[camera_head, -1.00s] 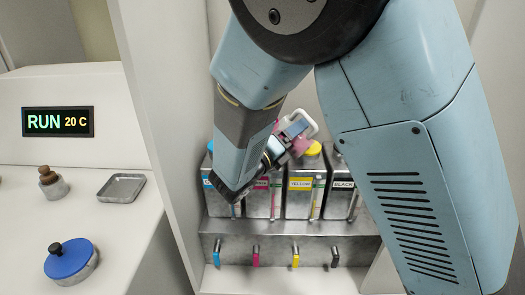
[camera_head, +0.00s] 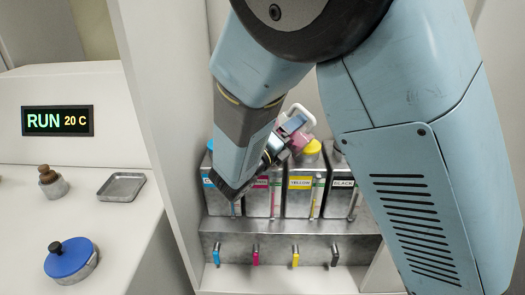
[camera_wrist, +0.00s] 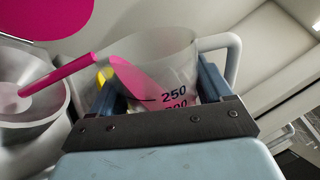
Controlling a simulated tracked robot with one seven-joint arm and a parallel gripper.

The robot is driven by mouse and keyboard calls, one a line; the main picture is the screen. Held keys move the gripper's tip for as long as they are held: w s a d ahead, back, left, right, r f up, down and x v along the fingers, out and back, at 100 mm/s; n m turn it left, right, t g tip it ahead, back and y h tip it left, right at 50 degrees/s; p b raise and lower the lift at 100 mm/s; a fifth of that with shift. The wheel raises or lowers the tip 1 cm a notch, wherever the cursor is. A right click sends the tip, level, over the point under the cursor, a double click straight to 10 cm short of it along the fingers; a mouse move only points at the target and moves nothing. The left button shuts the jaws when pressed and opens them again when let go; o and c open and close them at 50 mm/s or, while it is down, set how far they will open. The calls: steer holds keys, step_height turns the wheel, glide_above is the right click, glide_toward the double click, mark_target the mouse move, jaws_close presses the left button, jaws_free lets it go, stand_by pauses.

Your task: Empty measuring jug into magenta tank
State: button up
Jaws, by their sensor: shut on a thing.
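My gripper (camera_wrist: 158,95) is shut on the clear measuring jug (camera_wrist: 172,62), with one finger on each side of it. The jug is tilted, with magenta liquid inside and black marks such as 250 on its wall. A magenta stream (camera_wrist: 62,74) runs from its rim into a pale, round funnel-like opening (camera_wrist: 45,105) at the left. In the head view, the jug (camera_head: 294,121) is above the magenta tank (camera_head: 262,200), whose upper part is partly hidden by my gripper (camera_head: 273,150). A magenta disc (camera_wrist: 50,15) shows at the top left of the wrist view.
The yellow tank (camera_head: 299,200) and black tank (camera_head: 343,195) stand to the right, and the cyan-labelled tank (camera_head: 222,203) to the left. Coloured taps line the shelf front below. A counter at the left holds a tray (camera_head: 121,187) and a blue-lidded dish (camera_head: 69,259).

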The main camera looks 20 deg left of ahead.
steer(key=shift+w+a+f+n+t, duration=0.1)
steer(key=shift+f+n+t, duration=0.05)
steer(key=shift+n, duration=0.4)
steer(key=shift+a+f+n+t, duration=0.1)
steer(key=shift+f+n+t, duration=0.05)
steer(key=shift+n, duration=0.4)
steer(key=shift+w+a+r+n+y+p, duration=0.2)
steer(key=shift+a+r+n+p, duration=0.05)
steer(key=shift+a+n, duration=0.25)
steer(key=shift+w+a+r+n+y+p, duration=0.2)
steer(key=shift+a+n, duration=0.2)
steer(key=shift+n, duration=0.1)
steer(key=shift+a+f+n, duration=0.2)
steer(key=shift+f+n, duration=0.05)
steer(key=shift+n, duration=0.45)
